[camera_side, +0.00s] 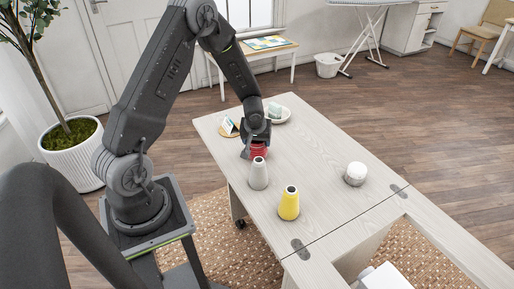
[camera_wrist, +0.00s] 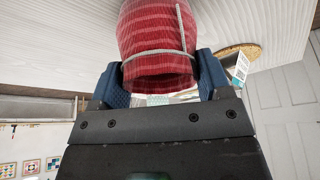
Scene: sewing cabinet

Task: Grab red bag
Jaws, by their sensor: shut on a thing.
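The grey cone (camera_side: 258,174) stands close in front of the bag, with a yellow cone (camera_side: 288,204) nearer the camera. A cork coaster with a card (camera_side: 229,127) and a white dish (camera_side: 284,119) lie behind. A white round item (camera_side: 355,173) stands right; the tabletop between is clear.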

